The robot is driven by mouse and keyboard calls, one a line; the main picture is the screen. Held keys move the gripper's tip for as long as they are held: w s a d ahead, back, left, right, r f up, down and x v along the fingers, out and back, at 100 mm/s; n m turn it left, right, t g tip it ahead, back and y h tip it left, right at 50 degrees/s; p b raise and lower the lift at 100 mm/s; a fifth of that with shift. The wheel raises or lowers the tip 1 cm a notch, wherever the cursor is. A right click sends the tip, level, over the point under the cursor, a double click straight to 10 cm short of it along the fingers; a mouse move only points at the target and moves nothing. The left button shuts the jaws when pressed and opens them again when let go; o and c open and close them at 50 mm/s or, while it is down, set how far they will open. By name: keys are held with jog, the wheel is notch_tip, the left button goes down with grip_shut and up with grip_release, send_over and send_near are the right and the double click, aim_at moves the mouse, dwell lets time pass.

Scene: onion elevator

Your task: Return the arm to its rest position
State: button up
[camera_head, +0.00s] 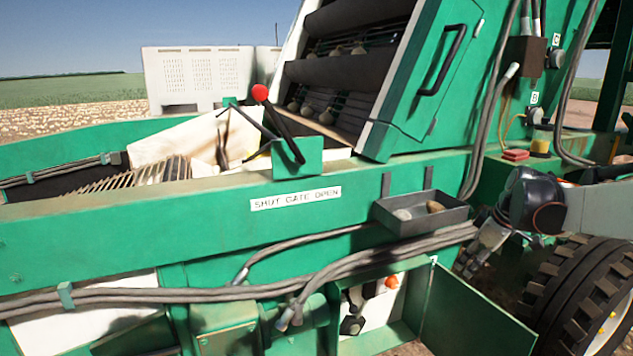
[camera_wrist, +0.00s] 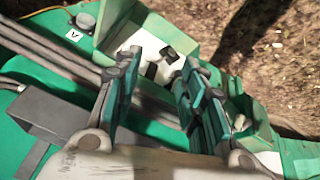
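My gripper (camera_head: 468,262) is at the right in the head view, below and to the right of a small grey tray and beside the big tyre. My arm reaches in from the right edge, bent at a dark joint. In the wrist view, my gripper's two fingers (camera_wrist: 158,80) stand apart with a gap between them. I see nothing held there. Beyond the fingertips is an open green box (camera_wrist: 198,20) with a white inner panel and dark knobs. This box also shows in the head view (camera_head: 409,340), with its door hanging open.
The grey tray (camera_head: 425,226) holds small round lumps and juts from the green machine. The open door (camera_head: 478,315) lies below my gripper. The tyre (camera_head: 575,290) is close on the right. Cables run along the machine.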

jog(key=s+a+r+t, duration=0.1)
jog(key=s+a+r, duration=0.2)
jog(key=a, duration=0.4)
jog(key=s+a+r+m, duration=0.1)
jog(key=s+a+r, duration=0.2)
jog(key=a, duration=0.4)
jog(key=s+a+r+t, duration=0.1)
jog(key=s+a+r, duration=0.2)
jog(key=a, duration=0.4)
jog(key=s+f+m, duration=0.3)
jog(key=s+f, duration=0.2)
jog(key=s, duration=0.5)
jog(key=s+a+f+m+t+h+b, duration=0.1)
jog(key=s+f+m, duration=0.3)
jog(key=s, duration=0.7)
jog(key=shift+a+f+h, duration=0.15)
jog(key=shift+f+h, duration=0.15)
jog(key=shift+f, duration=0.35)
jog(key=shift+s, duration=0.1)
jog(key=shift+c, duration=0.6)
jog(key=shift+a, duration=0.1)
